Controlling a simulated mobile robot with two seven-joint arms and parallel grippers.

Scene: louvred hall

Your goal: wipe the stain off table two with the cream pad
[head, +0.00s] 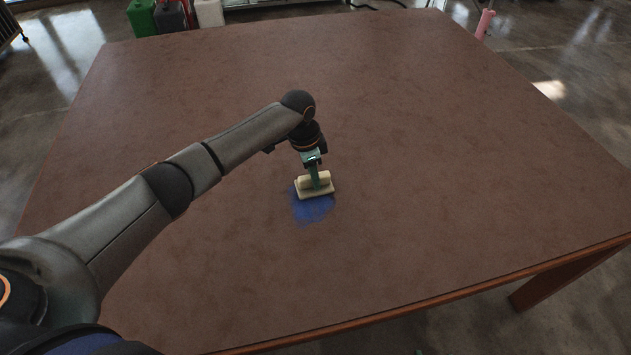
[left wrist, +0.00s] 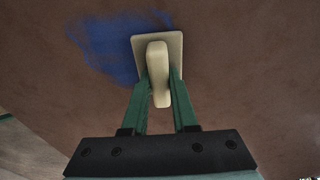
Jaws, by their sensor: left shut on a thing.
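The cream pad (head: 314,187) has a flat base and a raised grip, and is on or just above the brown table (head: 420,150). My left gripper (head: 314,176) is shut on its grip. The left wrist view shows the green fingers (left wrist: 160,95) on both sides of the grip of the pad (left wrist: 173,44). The blue stain (head: 313,209) lies on the tabletop, partly under the pad and mostly on its near side. It also shows beside the pad in the left wrist view (left wrist: 105,45). My right gripper is not in view.
The tabletop around the stain is bare and wide. Its near edge (head: 430,301) has a wooden rim, with a table leg (head: 560,278) at the right. Green and grey containers (head: 142,18) stand beyond the far left edge. A pink object (head: 484,24) is past the far right corner.

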